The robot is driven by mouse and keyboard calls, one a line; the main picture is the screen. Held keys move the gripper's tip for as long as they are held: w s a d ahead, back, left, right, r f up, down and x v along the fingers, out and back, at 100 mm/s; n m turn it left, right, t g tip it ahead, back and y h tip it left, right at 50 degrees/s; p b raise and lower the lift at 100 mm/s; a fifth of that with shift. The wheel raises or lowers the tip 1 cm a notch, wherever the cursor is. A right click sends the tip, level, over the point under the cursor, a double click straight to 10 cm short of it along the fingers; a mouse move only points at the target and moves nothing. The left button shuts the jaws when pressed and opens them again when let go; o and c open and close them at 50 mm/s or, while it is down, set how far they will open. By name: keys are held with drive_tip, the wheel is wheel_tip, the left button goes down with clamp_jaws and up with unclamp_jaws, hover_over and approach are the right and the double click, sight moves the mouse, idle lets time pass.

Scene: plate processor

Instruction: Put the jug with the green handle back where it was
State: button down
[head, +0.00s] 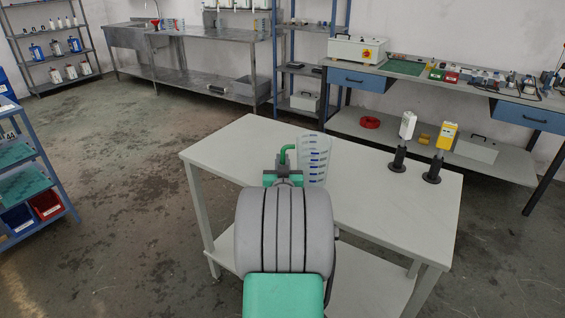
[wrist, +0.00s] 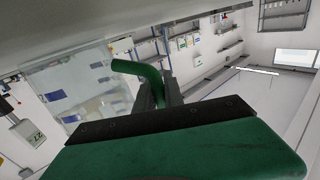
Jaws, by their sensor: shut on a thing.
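The jug with the green handle (head: 314,160) is clear with blue markings and stands out beyond my arm, over the left part of the light grey table (head: 390,200). My gripper (head: 283,172) is shut on its green handle. In the wrist view the green handle (wrist: 140,72) runs between my dark fingers (wrist: 158,92), and the clear jug body (wrist: 85,88) is to the left. My arm hides part of the jug's lower side, so I cannot tell whether it touches the tabletop.
A steel sink counter (head: 200,32) at the back holds other jugs (head: 172,24). A workbench (head: 440,85) is behind right.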

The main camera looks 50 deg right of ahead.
drive_tip(key=c, duration=1.9)
unclamp_jaws()
drive_tip(key=shift+f, duration=0.1)
drive_tip(key=o, duration=0.5)
drive_tip(key=shift+c, duration=0.2)
